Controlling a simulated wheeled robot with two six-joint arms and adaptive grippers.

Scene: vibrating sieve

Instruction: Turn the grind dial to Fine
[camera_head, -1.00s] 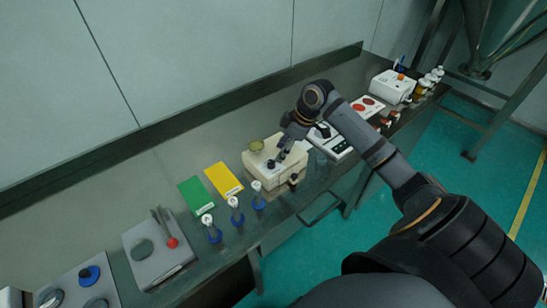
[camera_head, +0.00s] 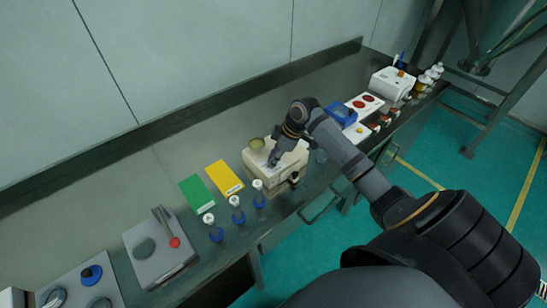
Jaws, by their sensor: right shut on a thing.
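My right gripper (camera_head: 272,162) points down onto the top of the grinder and is shut on the dial. The dial's setting and labels are too small to read. My left gripper is not in view.
Green (camera_head: 197,194) and yellow (camera_head: 224,179) cards and three blue-based bottles (camera_head: 238,211) are left of the grinder. A grey device with a red knob (camera_head: 160,248) lies further left. A blue device (camera_head: 342,114) and a white box (camera_head: 393,84) stand to the right.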

